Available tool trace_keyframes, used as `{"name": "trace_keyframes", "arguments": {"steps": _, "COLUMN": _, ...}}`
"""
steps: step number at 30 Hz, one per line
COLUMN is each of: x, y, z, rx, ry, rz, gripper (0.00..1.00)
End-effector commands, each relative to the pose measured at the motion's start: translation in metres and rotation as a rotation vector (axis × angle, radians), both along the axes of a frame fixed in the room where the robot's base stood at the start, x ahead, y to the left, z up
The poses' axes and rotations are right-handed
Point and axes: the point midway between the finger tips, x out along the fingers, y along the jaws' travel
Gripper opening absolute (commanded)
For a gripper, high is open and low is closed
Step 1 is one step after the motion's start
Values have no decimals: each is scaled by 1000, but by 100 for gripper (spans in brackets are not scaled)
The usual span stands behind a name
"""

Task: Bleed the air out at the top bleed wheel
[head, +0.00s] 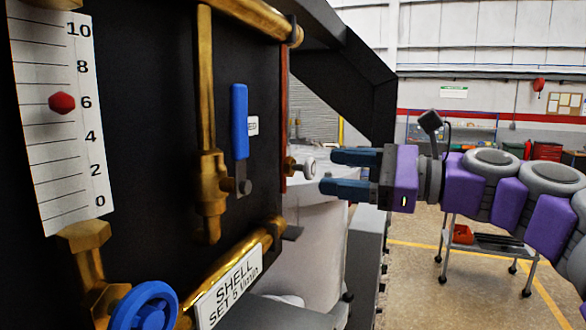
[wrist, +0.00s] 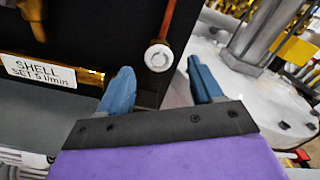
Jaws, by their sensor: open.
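The bleed wheel is a small white round knob (head: 308,167) on a brass stem at the right edge of the black panel, by a thin copper pipe. In the wrist view the white knob (wrist: 158,56) faces the camera, just beyond and between the fingertips. My gripper (head: 328,172) has blue fingers and is open, pointing left at the knob with a small gap in the head view. In the wrist view my gripper (wrist: 158,78) has nothing between its fingers. I cannot tell whether a finger touches the knob.
A blue lever (head: 240,120) on a brass valve, a blue handwheel (head: 145,305) and a flow scale with a red marker (head: 62,103) are on the panel. A plate reads SHELL SET 5 l/min (head: 229,290). A black frame beam (head: 345,70) runs above my gripper. A cart (head: 487,242) stands behind.

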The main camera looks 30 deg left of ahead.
Motion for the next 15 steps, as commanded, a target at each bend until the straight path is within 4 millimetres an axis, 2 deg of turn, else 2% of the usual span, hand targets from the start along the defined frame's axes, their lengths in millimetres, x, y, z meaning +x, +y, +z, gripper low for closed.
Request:
{"name": "trace_keyframes", "arguments": {"steps": 7, "x": -7, "y": 55, "z": -2, "rx": -6, "ry": -1, "rz": 3, "gripper": 66}}
{"name": "trace_keyframes", "arguments": {"steps": 12, "x": -8, "y": 80, "z": -4, "rx": -9, "ry": 0, "rz": 1, "gripper": 66}}
{"name": "trace_keyframes", "arguments": {"steps": 15, "x": -9, "y": 85, "z": -3, "rx": -9, "ry": 0, "rz": 2, "gripper": 66}}
